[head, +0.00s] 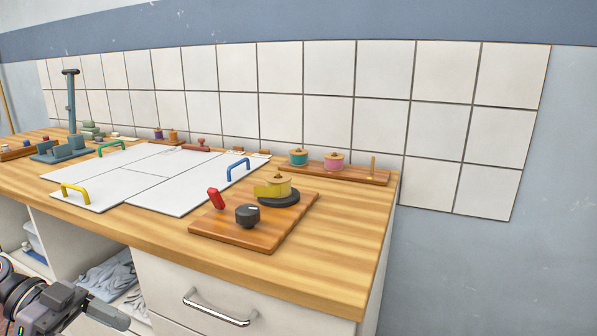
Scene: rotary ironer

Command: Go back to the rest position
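My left gripper (106,308) shows at the bottom left, low in front of the open shelves and below the worktop. The view does not show clearly whether its fingers are apart, and I see nothing held in it. My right gripper is out of view.
A wooden rack (350,174) at the back holds a teal spool (298,158), a pink spool (334,161) and a bare peg. A tall blue-grey stand (71,100) rises at the far left. A drawer handle (220,308) juts from the front. Cloths (106,275) lie in the shelf.

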